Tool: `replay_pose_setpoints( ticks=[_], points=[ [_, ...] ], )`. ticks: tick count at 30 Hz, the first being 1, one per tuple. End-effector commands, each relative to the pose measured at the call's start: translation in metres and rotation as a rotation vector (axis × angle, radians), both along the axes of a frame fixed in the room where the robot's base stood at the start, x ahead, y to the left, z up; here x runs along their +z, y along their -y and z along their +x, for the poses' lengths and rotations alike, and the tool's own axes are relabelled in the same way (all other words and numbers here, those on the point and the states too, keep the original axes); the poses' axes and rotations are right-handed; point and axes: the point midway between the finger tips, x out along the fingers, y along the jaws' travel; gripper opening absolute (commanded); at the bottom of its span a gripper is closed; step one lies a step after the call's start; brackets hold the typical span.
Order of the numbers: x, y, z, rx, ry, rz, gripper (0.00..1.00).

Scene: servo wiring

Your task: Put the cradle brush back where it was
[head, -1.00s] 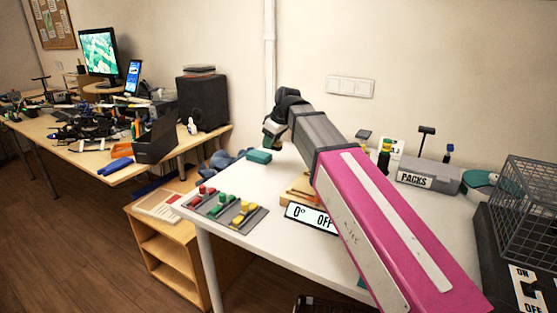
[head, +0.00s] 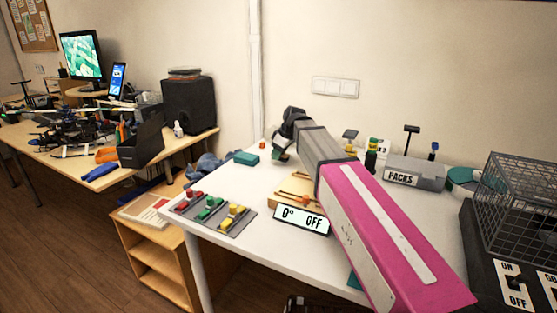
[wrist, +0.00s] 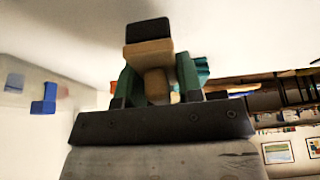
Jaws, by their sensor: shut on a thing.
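My gripper (wrist: 158,82) has green fingers shut on a brush (wrist: 148,50). In the wrist view its rounded wooden handle sits between the fingers, with a tan block and a dark end beyond. In the head view my gripper (head: 279,157) is above the back left of the white table, near a teal block (head: 246,158); the brush cannot be made out there. I cannot tell which holder is the brush's cradle. My pink and grey arm hides part of the table's middle.
On the white table (head: 262,262) are a switch panel (head: 216,225), a "0° OFF" sign (head: 301,218) before a wooden stand (head: 288,190), a grey "PACKS" block (head: 416,174) and a wire cage (head: 515,205). The wall (head: 420,60) rises close behind.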

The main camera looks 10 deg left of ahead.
Motion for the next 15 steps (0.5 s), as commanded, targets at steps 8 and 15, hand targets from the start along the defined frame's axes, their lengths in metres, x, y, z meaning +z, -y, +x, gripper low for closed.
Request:
replay_pose_setpoints(
  ticks=[8,15],
  points=[
    [-0.026,0.0,0.0,0.0,0.0,0.0,0.11],
    [-0.027,0.0,0.0,0.0,0.0,0.0,0.11]
  ],
)
